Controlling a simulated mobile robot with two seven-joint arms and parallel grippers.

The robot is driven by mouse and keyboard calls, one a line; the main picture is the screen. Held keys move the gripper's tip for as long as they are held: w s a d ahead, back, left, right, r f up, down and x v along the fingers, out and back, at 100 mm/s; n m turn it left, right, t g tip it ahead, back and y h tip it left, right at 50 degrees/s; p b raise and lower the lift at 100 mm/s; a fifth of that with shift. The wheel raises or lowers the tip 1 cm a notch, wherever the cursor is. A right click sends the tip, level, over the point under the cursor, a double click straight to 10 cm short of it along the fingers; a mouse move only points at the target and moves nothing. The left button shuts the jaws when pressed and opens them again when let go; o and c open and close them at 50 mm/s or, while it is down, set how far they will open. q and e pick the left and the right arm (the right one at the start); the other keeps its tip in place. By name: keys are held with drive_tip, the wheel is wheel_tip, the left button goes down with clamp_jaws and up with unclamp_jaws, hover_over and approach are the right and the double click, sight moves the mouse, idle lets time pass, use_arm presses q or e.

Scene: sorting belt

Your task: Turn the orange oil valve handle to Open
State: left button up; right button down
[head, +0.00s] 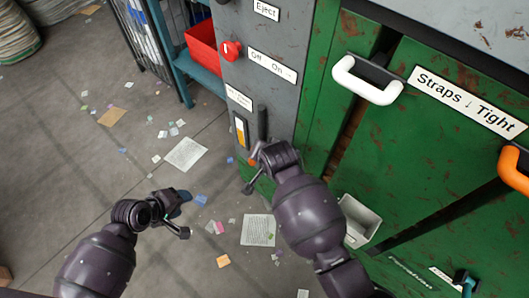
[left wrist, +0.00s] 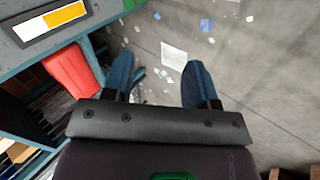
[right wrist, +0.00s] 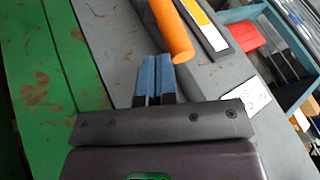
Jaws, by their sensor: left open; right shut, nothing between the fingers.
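The orange valve handle (right wrist: 173,30) runs down from the top edge of the right wrist view. In the head view only a small orange bit (head: 252,158) shows beside my right gripper, which hides the rest. My right gripper (right wrist: 155,62) is shut and empty, its blue fingertips close to the handle's lower end; I cannot tell whether they touch. My left gripper (head: 184,203) is open and empty, low over the floor to the left of the machine. It also shows in the left wrist view (left wrist: 160,75). A small label (head: 239,98) is above the handle, too small to read.
A white-and-orange gauge (head: 240,130) and a dark upright bar (head: 262,122) are on the grey panel. A red knob (head: 231,50) is above. The green press (head: 390,130) with a white handle (head: 367,80) stands right. Paper scraps litter the floor; a red bin (head: 203,45) stands behind.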

use_arm(q)
drive_tip(key=s+r+m+t+y+p, duration=0.1)
drive_tip(key=s+r+m+t, duration=0.1)
drive_tip(key=s+r+m, duration=0.4)
drive_tip(key=s+r+m+t+y+p, duration=0.1)
drive_tip(key=s+r+m, duration=0.5)
drive_tip(key=s, duration=0.9)
wheel_tip(320, 180, up, 3)
drive_tip(key=shift+a+t+y+p, duration=0.25)
drive_tip(key=shift+t+y, duration=0.25)
drive_tip(key=shift+y, duration=0.3)
use_arm(e)
drive_tip(key=shift+w+a+r+g+h, duration=0.25)
drive_tip(key=shift+w+a, duration=0.1)
drive_tip(key=shift+a, duration=0.15)
drive_tip(key=shift+w+a+r+g+h, duration=0.15)
drive_tip(key=shift+w+a+r+h, duration=0.15)
drive_tip(key=shift+a, duration=0.2)
drive_tip(key=shift+f, duration=0.15)
